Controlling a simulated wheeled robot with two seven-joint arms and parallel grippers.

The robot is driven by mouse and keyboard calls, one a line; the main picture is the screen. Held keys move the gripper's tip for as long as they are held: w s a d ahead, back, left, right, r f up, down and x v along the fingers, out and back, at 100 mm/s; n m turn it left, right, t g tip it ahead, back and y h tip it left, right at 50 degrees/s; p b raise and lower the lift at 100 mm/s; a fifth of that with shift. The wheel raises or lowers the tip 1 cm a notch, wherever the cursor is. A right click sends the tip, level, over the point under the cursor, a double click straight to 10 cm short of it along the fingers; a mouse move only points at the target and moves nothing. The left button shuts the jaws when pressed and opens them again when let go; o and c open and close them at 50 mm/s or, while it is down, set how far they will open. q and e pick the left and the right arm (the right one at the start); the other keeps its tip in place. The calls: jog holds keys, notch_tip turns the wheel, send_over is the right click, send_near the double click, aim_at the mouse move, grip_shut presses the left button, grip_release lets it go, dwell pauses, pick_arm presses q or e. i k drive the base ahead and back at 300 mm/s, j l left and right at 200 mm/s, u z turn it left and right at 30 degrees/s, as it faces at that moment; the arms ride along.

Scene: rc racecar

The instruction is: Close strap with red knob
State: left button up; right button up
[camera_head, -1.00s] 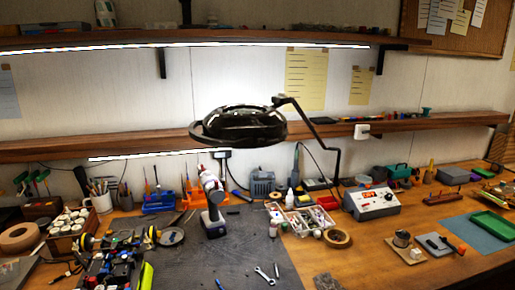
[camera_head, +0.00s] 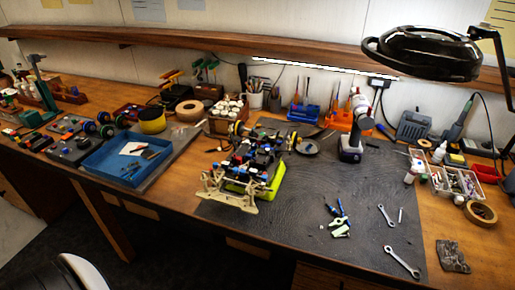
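An RC car chassis (camera_head: 250,160) stands on the dark work mat (camera_head: 330,215) near the middle of the view. It has black and blue parts with small red spots, wheels at the far end and a beige bumper frame (camera_head: 228,193) at the near end. A bright yellow-green piece (camera_head: 264,184) lies along its right side. The strap and its red knob are too small to make out for sure. Neither of my grippers is in view.
A blue tray (camera_head: 125,160) with tools stands left of the car. Wrenches (camera_head: 402,262) and small blue and green tools (camera_head: 338,218) lie on the mat to the right. A cordless drill (camera_head: 352,135) stands behind. A lamp (camera_head: 425,50) hangs at upper right.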

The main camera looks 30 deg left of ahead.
aim_at(231, 141)
jog(key=j, duration=0.45)
jog(key=k+j+z, duration=0.15)
jog(key=j, duration=0.7)
jog(key=k+j+z, duration=0.15)
jog(key=j, duration=0.7)
jog(key=k+j+z, duration=0.1)
jog(key=j, duration=0.3)
jog(key=k+j+z, duration=0.1)
jog(key=j, duration=0.35)
jog(key=k+j, duration=0.2)
jog(key=j, duration=0.2)
jog(key=z, duration=0.05)
